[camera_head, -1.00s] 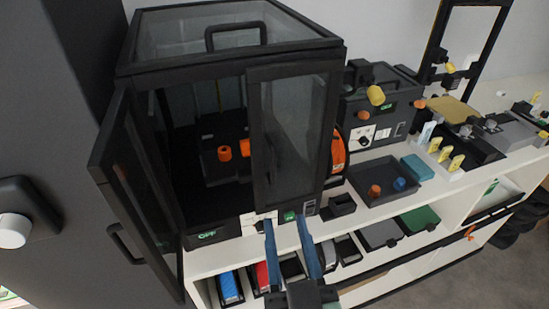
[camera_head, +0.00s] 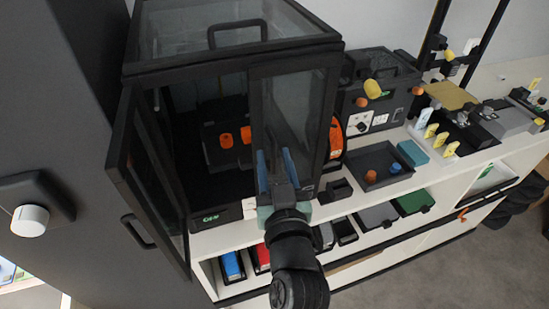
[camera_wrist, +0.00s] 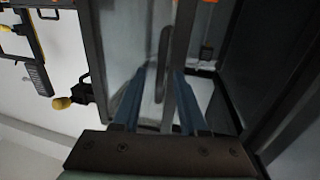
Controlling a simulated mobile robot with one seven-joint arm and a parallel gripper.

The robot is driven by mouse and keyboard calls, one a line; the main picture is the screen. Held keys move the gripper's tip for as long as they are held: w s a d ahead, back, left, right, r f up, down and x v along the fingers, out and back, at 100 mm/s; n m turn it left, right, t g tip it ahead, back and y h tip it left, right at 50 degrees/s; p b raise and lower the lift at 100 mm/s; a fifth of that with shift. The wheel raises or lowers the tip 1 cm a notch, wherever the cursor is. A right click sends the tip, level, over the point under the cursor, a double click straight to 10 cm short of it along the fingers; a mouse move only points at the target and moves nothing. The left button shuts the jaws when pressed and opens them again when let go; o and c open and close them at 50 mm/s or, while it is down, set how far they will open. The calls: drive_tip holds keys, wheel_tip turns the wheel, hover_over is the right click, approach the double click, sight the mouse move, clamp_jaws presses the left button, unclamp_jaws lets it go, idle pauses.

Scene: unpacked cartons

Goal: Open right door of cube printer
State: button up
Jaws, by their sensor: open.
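The cube printer (camera_head: 232,60) is a black-framed, clear-walled enclosure on the white bench. Its left door (camera_head: 150,190) stands swung open. Its right door (camera_head: 312,110), a dark frame with a clear pane, looks shut. My gripper (camera_head: 275,152) is in front of the lower part of the right door, near its inner edge, with blue fingers spread. In the wrist view, my gripper (camera_wrist: 160,72) has a dark curved handle (camera_wrist: 165,58) showing between or just beyond its fingers. I cannot tell whether they touch it. The arm hides the door's lower inner corner in the head view.
An orange spool (camera_head: 336,140) sits at the printer's right side. A dark tray (camera_head: 372,158) and a smaller printer (camera_head: 378,95) stand further right. Shelf bins (camera_head: 232,266) lie below the bench. A tall dark cabinet (camera_head: 60,120) is left. Free floor lies at lower right.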

clamp_jaws()
idle(1.4)
